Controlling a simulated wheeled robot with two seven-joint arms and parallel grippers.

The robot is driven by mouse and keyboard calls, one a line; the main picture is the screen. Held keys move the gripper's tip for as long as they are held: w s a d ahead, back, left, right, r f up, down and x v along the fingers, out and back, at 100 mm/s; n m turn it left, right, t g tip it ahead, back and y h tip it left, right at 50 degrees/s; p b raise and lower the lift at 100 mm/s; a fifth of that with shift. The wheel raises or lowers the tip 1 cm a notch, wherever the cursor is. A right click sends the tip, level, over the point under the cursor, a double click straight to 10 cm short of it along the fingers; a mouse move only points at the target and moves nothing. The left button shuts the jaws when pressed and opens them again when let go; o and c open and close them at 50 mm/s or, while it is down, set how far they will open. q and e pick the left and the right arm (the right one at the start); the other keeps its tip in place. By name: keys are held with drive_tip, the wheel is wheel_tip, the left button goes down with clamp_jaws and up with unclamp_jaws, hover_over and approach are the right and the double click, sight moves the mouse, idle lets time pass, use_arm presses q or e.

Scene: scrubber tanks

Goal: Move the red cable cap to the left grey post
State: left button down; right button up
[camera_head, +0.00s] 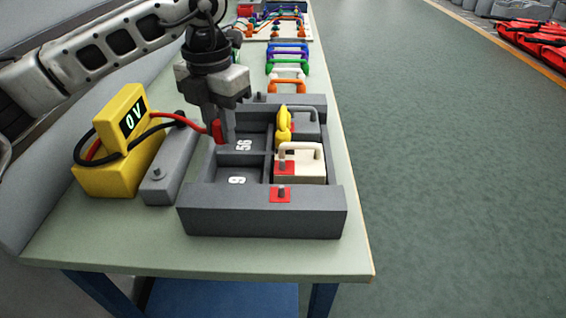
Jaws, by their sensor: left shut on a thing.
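The red cable cap (217,131) is at the fingertips of my left gripper (222,128), which is shut on it above the left side of the grey tray (262,213). A red cable (94,150) shows at the yellow meter (113,157), which reads 0 V. A long grey block (170,168) stands between meter and tray. A bare grey post (157,172) stands on its near end. My right gripper is not in view.
Coloured handles (288,70) line the bench behind. The bench's front strip is clear.

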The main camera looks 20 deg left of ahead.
use_arm(q)
drive_tip(key=b, duration=0.2)
hover_over(156, 169)
idle(0.3)
drive_tip(key=shift+p, duration=0.3)
drive_tip(key=shift+f, duration=0.1)
drive_tip(key=shift+f+b, duration=2.45)
drive_tip(key=shift+f, duration=1)
